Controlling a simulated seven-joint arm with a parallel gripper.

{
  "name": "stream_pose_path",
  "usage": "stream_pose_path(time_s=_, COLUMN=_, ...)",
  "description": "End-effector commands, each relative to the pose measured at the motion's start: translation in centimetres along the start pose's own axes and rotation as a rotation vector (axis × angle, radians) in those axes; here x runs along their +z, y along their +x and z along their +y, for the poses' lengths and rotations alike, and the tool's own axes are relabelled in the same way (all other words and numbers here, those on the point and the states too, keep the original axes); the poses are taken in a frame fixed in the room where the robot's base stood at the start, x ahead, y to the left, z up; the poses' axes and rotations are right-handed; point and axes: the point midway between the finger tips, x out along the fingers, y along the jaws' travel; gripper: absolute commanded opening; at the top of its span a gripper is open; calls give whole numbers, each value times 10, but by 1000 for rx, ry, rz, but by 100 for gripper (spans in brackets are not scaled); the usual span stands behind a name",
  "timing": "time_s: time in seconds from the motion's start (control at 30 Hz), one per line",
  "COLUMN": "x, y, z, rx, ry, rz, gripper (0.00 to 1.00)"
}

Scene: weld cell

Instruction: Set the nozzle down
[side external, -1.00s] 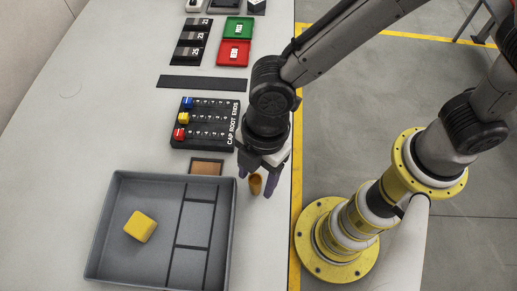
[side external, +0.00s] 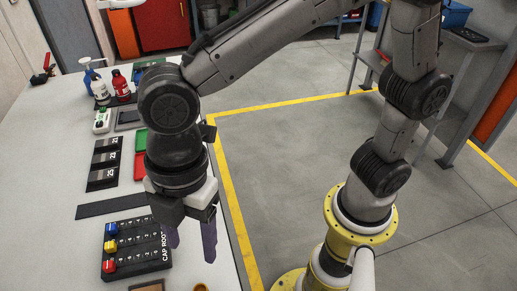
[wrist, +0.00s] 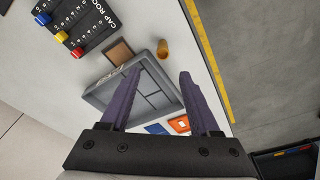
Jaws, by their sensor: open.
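The nozzle, a small copper-gold cup (wrist: 162,49), stands on the white table to the right of a brown square pad (wrist: 120,52), close to the corner of the grey tray (wrist: 163,48). Only its top shows at the bottom edge of the side external view (side external: 201,287). My gripper (side external: 190,248) is above the table, its two purple fingers apart with nothing between them. In the wrist view my gripper (wrist: 160,76) is clear of the nozzle, which lies beyond the fingertips.
A black rack (side external: 137,247) labelled CAP ROOT holds blue, yellow and red pieces beside my gripper. A dark strip (side external: 112,205) and numbered black holders (side external: 104,163) lie farther back. Bottles (side external: 121,85) stand at the far end. The table's right edge is near the nozzle.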

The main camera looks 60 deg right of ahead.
Motion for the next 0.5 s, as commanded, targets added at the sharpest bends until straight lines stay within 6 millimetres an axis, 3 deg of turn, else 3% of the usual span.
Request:
stream_pose_path(time_s=0.13, x=41, y=-25, z=10, rx=59, ry=180, rz=24, gripper=63)
stream_pose_path(time_s=0.27, x=115, y=-60, z=10, rx=163, ry=518, rz=65, gripper=63)
stream_pose_path(time_s=0.4, x=194, y=-85, z=-17, rx=293, ry=929, rz=121, gripper=63)
stream_pose_path(time_s=0.5, x=236, y=-91, z=-43, rx=383, ry=1194, rz=164, gripper=63)
